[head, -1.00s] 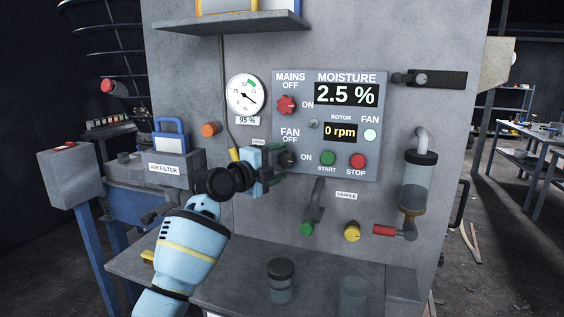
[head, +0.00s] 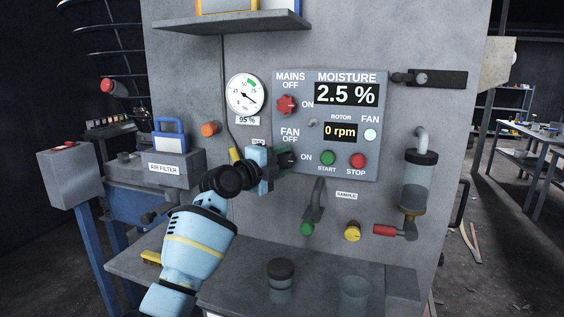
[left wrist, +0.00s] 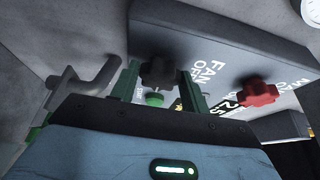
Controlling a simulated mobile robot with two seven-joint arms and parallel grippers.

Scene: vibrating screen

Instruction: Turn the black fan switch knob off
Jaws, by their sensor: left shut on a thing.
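The black fan knob (left wrist: 158,73) is on the grey control panel (head: 350,172), at its lower left beside the FAN OFF and ON labels. In the head view it is mostly hidden behind my left gripper (head: 285,158). In the left wrist view the knob sits between the two green fingers of my left gripper (left wrist: 160,86), which is shut on it. The exact angle of the knob is hard to tell. The round fan lamp (head: 370,135) on the panel looks pale. My right gripper is not in view.
The red mains knob (head: 287,105) is just above the fan knob. Green START (head: 327,158) and red STOP (head: 358,161) buttons are to the right. A gauge (head: 246,95) is at upper left. A grey pipe (head: 315,202) with a green end is below the panel.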

